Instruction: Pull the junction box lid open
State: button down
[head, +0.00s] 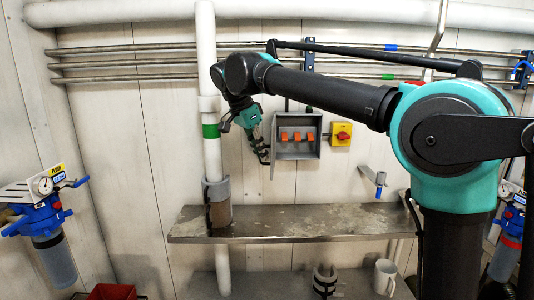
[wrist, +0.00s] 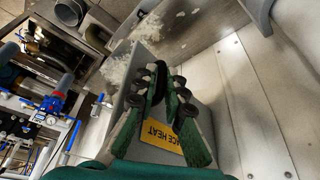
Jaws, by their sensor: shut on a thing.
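The grey junction box (head: 310,148) is on the back wall in the head view, with orange switches (head: 297,136) showing inside it. Its lid (head: 274,152) stands out from the box's left side, seen nearly edge-on, so the box is open. My gripper (head: 263,152) is at the left of the box, against the lid, and is shut on it. In the wrist view the green-padded fingers (wrist: 168,80) are close together over a grey panel with a yellow label (wrist: 163,134) reading partly "ACE HEAT". The fingers hide the exact contact.
A yellow and red switch (head: 341,134) is right of the box. A vertical white pipe (head: 205,60) with a green band stands left of my gripper. A metal shelf (head: 300,222) runs below, and a white mug (head: 384,277) stands lower right.

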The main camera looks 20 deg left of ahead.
jog(key=shift+w+a, duration=0.2)
jog(key=shift+w, duration=0.05)
jog(key=c, duration=1.6)
grip_release()
jog(key=shift+c, duration=0.2)
jog(key=v, duration=1.2)
